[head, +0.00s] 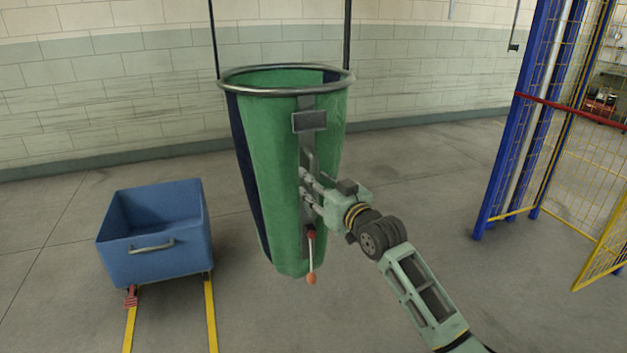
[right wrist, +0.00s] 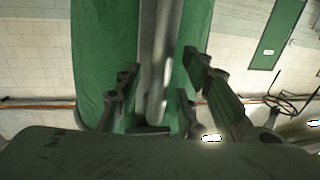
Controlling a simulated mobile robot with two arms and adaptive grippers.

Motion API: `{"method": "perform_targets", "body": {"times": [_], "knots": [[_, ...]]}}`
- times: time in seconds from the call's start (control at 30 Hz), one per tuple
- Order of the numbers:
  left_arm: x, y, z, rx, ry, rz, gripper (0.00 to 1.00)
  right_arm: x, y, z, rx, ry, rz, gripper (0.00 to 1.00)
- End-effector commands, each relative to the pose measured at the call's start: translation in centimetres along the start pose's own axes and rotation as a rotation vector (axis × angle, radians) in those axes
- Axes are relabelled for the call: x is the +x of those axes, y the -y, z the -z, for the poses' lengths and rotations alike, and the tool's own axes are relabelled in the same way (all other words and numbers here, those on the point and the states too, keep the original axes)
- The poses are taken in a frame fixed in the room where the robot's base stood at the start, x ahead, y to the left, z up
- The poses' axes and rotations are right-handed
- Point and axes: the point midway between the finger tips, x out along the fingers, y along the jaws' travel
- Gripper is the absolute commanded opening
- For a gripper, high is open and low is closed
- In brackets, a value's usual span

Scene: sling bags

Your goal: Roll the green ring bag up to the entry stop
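The green ring bag (head: 278,170) hangs upright from a metal ring (head: 285,88) on two dark hangers that run out of the top of the head view. It has a dark blue side panel, a grey plate and a grey upright bar on its front. My right gripper (head: 306,194) is at this bar. In the right wrist view the bar (right wrist: 157,65) stands between the spread fingers (right wrist: 158,105), with gaps beside it; the bag (right wrist: 100,50) is behind. I cannot make out the entry stop. My left gripper is out of view.
A blue cart (head: 160,245) stands on yellow floor rails (head: 211,315) at left, with a red block (head: 131,296) by its front corner. A blue post (head: 510,130) and yellow mesh fence (head: 575,150) stand at right. An orange-tipped lever (head: 311,262) hangs low on the bag. Open floor lies between.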

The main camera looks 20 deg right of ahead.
Motion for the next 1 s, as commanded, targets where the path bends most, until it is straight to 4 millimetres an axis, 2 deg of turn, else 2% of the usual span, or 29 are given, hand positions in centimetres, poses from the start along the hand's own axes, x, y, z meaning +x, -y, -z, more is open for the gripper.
{"method": "perform_targets", "body": {"times": [0.17,0.47,0.87,1.0], "knots": [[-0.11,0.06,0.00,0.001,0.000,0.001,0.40,1.16,0.06,0.04,0.000,-0.001,0.001,0.36],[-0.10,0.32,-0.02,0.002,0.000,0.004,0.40,1.30,0.05,-0.03,0.000,0.000,0.000,0.36],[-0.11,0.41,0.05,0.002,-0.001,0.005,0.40,1.28,0.03,-0.04,-0.001,0.000,0.000,0.01],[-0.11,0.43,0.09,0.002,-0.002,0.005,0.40,1.28,0.03,-0.04,-0.001,0.000,0.000,0.00]]}}
